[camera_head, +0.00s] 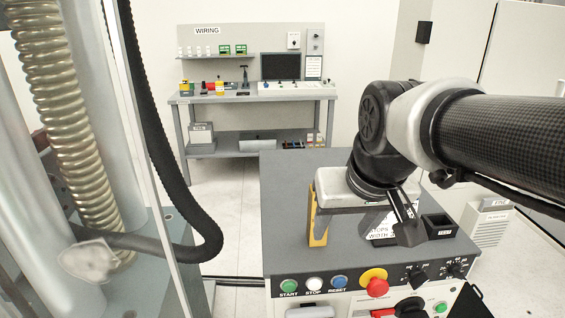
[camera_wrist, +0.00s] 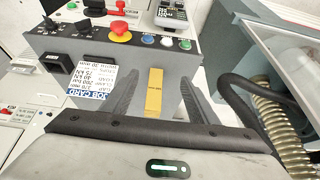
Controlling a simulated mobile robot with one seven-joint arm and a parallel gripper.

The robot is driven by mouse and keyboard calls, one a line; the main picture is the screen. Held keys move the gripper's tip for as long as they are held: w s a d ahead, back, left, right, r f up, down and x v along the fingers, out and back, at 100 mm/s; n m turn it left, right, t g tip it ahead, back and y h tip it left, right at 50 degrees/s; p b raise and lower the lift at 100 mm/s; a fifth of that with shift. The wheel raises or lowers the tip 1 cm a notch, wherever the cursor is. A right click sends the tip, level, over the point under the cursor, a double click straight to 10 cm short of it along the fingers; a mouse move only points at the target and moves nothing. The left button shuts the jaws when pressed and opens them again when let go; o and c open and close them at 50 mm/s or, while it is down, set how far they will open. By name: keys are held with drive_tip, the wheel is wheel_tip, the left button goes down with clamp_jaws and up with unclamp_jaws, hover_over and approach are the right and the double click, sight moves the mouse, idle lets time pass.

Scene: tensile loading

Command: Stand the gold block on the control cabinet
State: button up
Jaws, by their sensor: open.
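The gold block (camera_head: 317,218) appears upright on the grey top of the control cabinet (camera_head: 290,180), near its left front part. In the wrist view the gold block (camera_wrist: 154,92) shows as a narrow yellow strip between my two fingers. My gripper (camera_wrist: 158,85) is open, with a visible gap on each side of the block. In the head view the gripper body hangs over the cabinet and hides part of the block. The block's foot is close to the cabinet top; exact contact is hard to see.
A job card (camera_wrist: 90,85) and a small black open box (camera_head: 438,226) lie on the cabinet top. The front panel has buttons and a red emergency stop (camera_head: 377,286). A machine with a ribbed column (camera_head: 70,120) stands left. The cabinet's back left top is clear.

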drive_tip(key=s+f, duration=0.2)
drive_tip(key=s, duration=0.5)
drive_tip(key=shift+s+f, duration=0.15)
wheel_tip(320, 180, up, 4)
drive_tip(key=p, duration=0.4)
